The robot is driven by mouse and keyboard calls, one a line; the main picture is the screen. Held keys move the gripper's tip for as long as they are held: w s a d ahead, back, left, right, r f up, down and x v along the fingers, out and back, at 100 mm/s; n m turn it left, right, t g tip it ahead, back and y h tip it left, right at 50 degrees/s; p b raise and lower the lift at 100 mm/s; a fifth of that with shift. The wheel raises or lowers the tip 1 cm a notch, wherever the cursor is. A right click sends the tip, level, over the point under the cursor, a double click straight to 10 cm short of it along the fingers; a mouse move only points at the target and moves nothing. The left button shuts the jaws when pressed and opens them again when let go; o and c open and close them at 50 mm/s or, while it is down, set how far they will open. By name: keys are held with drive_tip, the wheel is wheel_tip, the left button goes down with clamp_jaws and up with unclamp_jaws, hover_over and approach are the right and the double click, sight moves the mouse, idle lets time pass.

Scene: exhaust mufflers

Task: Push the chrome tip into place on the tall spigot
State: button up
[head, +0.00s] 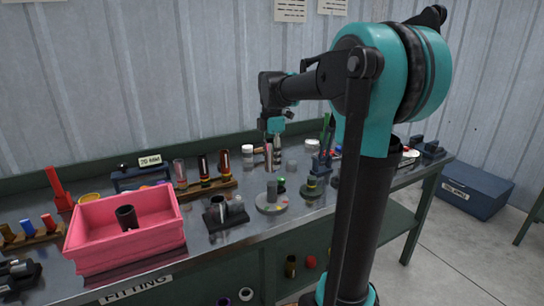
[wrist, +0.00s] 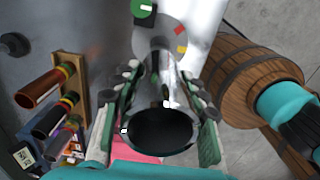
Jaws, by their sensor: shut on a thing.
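My gripper (wrist: 160,110) is shut on the chrome tip (wrist: 165,88), a shiny tube whose dark open end faces the wrist camera. In the head view my gripper (head: 272,146) points down over the bench. A round grey base (head: 270,208) with coloured marks carries a short grey post (head: 271,190). The marked base (wrist: 180,35) also shows beyond the tip in the wrist view, roughly in line with it. The tip hides most of what stands there, so I cannot tell whether it touches the tall spigot.
A pink bin (head: 150,241) with a dark tube stands at the left. A wooden rack (head: 207,188) of coloured tubes is behind it. A dark block (head: 235,219) with short cylinders sits left of the base. A wooden barrel (wrist: 245,75) shows at the right in the wrist view.

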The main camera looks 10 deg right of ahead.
hover_over(272, 184)
drive_tip(key=shift+w+f, duration=0.15)
drive_tip(key=shift+f, duration=2.5)
drive_tip(key=shift+f, duration=0.35)
drive_tip(key=shift+f, duration=0.35)
drive_tip(key=shift+f, duration=0.65)
drive_tip(key=shift+f, duration=0.35)
drive_tip(key=shift+f, duration=0.35)
drive_tip(key=shift+f, duration=0.35)
drive_tip(key=shift+f, duration=0.35)
drive_tip(key=shift+f, duration=0.3)
